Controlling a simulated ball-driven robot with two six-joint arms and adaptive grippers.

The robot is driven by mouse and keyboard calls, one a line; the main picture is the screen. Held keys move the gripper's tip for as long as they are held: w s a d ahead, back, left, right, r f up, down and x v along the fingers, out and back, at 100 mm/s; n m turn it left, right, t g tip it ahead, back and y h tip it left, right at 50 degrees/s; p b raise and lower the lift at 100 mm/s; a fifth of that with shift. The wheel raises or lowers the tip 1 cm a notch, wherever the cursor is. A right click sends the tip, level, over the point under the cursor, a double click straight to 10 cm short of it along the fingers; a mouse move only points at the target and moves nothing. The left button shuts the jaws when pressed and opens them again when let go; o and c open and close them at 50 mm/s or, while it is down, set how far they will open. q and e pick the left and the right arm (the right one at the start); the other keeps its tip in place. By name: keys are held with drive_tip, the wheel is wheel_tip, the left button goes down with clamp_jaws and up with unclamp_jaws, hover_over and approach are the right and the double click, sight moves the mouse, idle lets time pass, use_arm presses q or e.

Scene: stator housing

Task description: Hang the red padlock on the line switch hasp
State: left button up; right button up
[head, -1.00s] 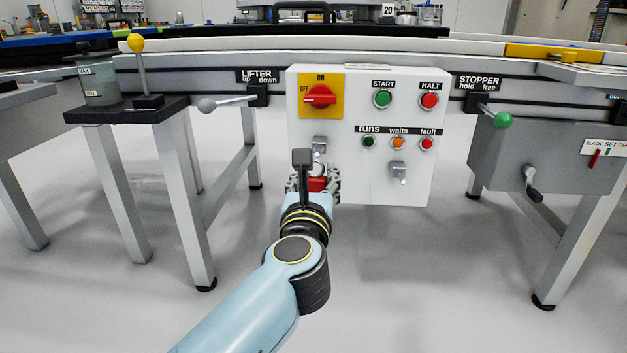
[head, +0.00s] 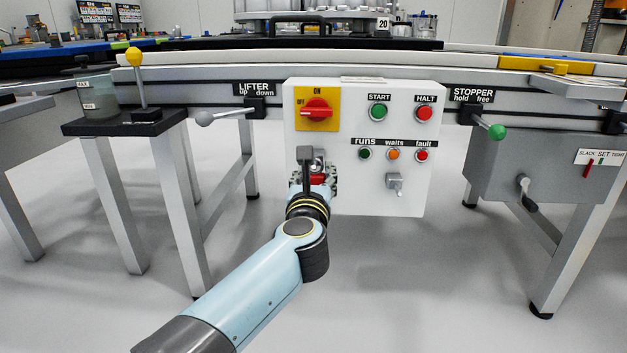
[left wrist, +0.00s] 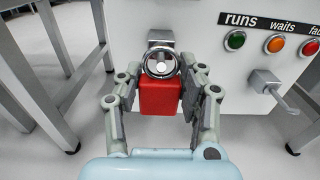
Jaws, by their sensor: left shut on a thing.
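The red padlock (head: 317,179) is held upright in front of the white control box, below the red line switch (head: 317,109) on its yellow plate. In the left wrist view, the red padlock body (left wrist: 160,97) sits between both fingers, with its round metal shackle (left wrist: 162,63) on top. My left gripper (head: 314,182) is shut on the padlock body. The metal hasp (left wrist: 160,38) is right behind and above the shackle; it is partly hidden in the head view. I cannot tell whether the shackle passes through it. My right gripper is not in view.
A second metal bracket (head: 394,184) sticks out of the box (head: 430,150) at lower right, under the lamps. The lifter lever (head: 205,118) is to the left, the stopper lever (head: 496,131) to the right. Free floor lies below the box.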

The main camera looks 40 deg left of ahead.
use_arm(q)
drive_tip(key=shift+w+a, duration=0.3)
drive_tip(key=shift+w, duration=0.2)
drive_tip(key=shift+f, duration=0.3)
drive_tip(key=shift+w+a+f+b, duration=0.1)
drive_tip(key=shift+w+f+b, duration=0.05)
drive_tip(key=shift+b, duration=0.15)
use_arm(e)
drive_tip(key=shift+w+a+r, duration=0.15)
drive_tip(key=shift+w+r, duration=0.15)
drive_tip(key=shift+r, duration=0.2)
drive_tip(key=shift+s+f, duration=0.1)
use_arm(q)
drive_tip(key=o, duration=1.3)
drive_tip(key=shift+v, duration=2.25)
